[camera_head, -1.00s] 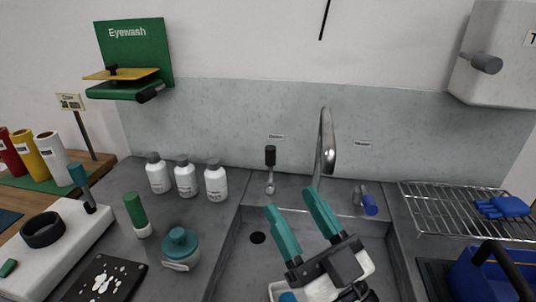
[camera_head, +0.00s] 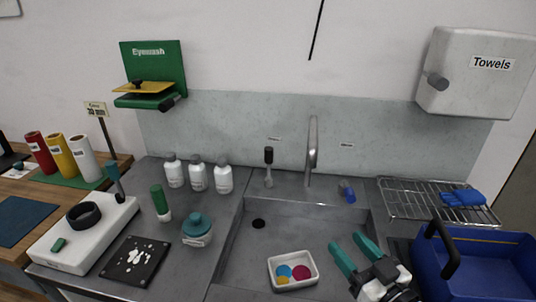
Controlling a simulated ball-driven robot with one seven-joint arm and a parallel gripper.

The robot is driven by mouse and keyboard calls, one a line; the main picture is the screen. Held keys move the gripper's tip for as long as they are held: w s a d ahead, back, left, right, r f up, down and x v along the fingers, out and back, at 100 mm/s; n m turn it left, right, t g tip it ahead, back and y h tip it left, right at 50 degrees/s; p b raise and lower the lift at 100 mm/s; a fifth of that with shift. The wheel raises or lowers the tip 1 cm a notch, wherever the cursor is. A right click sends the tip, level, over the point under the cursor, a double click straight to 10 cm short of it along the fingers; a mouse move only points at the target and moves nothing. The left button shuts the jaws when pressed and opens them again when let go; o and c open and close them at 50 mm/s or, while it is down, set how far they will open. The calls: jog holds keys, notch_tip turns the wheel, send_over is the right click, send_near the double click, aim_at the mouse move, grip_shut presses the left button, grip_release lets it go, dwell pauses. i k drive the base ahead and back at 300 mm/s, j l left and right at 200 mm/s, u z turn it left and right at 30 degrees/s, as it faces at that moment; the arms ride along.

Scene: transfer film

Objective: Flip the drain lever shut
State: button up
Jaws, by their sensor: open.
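The drain lever (camera_head: 268,157) is a black grip on a metal stem. It stands upright at the back edge of the sink, left of the tall faucet (camera_head: 312,152). A small wall label above it is too blurred to read surely. The dark drain hole (camera_head: 258,223) is in the left of the grey sink (camera_head: 235,255). My gripper (camera_head: 349,246) has teal fingers spread apart and empty. It is over the right part of the sink, in front and to the right of the lever, and well apart from it.
A blue-handled tap (camera_head: 347,190) is right of the faucet. A white tray with coloured discs (camera_head: 293,270) lies in the sink. White bottles (camera_head: 197,174) and a teal-lidded jar (camera_head: 197,230) stand left. A wire rack (camera_head: 410,200) and blue crate (camera_head: 490,262) are right.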

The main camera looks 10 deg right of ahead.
aim_at(268, 150)
jog(key=i+j, duration=0.2)
jog(key=i, duration=0.3)
jog(key=i+j, duration=0.2)
jog(key=i, duration=0.25)
